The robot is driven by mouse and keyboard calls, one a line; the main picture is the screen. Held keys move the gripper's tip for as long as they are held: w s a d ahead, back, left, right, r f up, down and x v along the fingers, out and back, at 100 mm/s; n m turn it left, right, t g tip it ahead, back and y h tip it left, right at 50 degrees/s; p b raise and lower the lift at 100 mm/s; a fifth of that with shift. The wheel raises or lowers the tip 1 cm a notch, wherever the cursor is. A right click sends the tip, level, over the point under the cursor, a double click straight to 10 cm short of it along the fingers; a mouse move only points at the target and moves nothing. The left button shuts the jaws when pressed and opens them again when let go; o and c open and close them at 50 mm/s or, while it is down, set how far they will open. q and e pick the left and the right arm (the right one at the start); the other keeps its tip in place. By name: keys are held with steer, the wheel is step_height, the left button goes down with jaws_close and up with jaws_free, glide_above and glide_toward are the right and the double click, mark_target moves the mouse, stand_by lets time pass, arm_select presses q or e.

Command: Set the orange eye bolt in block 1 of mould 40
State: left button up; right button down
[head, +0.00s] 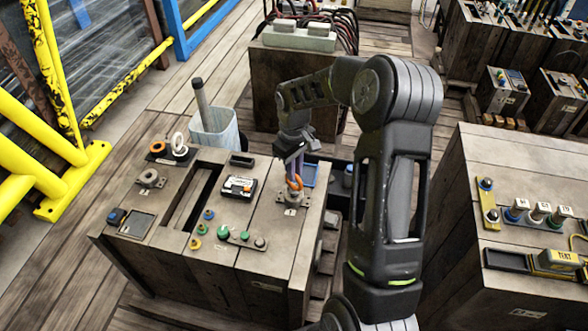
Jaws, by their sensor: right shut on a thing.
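The orange eye bolt (295,183) is in my right gripper (294,168), whose narrow fingers point down. The bolt's ring is just above a square metal fitting (291,198) on top of the right-hand wooden block (272,232). I cannot tell whether the shank is inside the fitting or only over it. A similar metal fitting (150,180) on the left-hand block is empty. I cannot read which block or mould is numbered 1 or 40. My left gripper is not in view.
An orange ring (158,147) and a white ring (178,139) stand at the mould's back left. A small labelled box (240,187) and coloured knobs (222,232) are on top. A pale bin (214,130) stands behind. Another wooden block (500,190) is at the right.

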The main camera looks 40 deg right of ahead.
steer(key=shift+f, duration=0.4)
steer(key=c, duration=1.3)
jaws_free()
step_height(320, 180, up, 8)
steer(key=shift+f+b, duration=0.1)
steer(key=shift+b, duration=0.3)
steer(key=shift+s+a, duration=0.1)
